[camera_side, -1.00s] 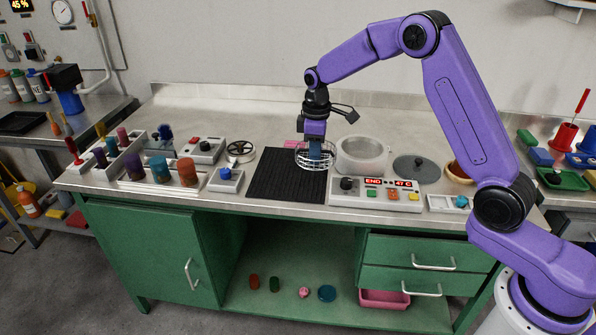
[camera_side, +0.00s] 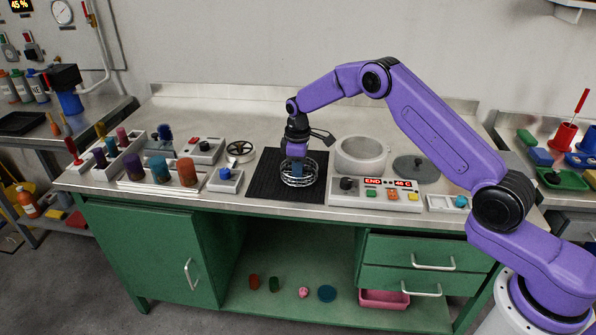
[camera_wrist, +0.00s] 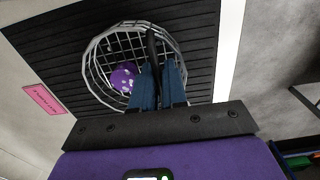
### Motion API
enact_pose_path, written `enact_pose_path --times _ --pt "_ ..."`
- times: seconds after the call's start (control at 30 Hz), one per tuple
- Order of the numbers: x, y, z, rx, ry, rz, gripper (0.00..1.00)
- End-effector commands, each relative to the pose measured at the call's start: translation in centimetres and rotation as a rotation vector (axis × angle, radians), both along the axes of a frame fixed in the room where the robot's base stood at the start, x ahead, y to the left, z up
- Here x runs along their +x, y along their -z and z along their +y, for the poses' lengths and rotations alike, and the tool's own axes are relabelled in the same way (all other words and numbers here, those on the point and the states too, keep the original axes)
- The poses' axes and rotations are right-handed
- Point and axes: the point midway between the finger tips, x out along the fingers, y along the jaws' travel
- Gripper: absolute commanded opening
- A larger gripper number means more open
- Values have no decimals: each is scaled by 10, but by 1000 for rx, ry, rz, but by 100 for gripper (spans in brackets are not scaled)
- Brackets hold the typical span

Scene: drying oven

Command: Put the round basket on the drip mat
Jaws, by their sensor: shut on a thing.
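The round basket (camera_side: 299,180) is a silver wire basket. It is over the black ribbed drip mat (camera_side: 262,185), right of the mat's middle in the side view. It looks upright and low on the mat; I cannot tell for sure whether it touches. My gripper (camera_side: 297,170) comes down from above and is shut on the basket. In the wrist view my blue fingers (camera_wrist: 158,88) close on a dark bar of the basket (camera_wrist: 96,62). A purple ball with pale spots (camera_wrist: 123,77) lies inside the basket. The mat (camera_wrist: 65,50) surrounds the basket there.
A round grey oven pot (camera_side: 361,155) stands open right of the mat, with a control panel (camera_side: 376,194) in front. Its dark lid (camera_side: 414,167) lies further right. A small box with a blue knob (camera_side: 226,180) stands left of the mat. A pink label (camera_wrist: 45,100) lies behind the mat.

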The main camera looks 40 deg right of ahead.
Motion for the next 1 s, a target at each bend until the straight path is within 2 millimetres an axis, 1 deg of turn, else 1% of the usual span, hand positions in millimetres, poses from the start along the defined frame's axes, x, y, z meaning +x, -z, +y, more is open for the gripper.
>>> enact_pose_path --times 0.07,0.27,0.4,0.43,0.47,0.5,0.83,0.93,1.0 --pt "0 4 0 0 0 0 0" --pt "0 4 0 0 0 -1 0" --pt "0 7 0 0 0 0 0" --pt "0 7 0 0 0 0 22" --pt "0 7 0 0 0 -1 32" --pt "0 6 0 0 0 -1 38" --pt "0 4 0 0 0 -1 38" --pt "1 -5 0 1 0 -5 38" --pt "1 -15 0 0 0 -4 38"
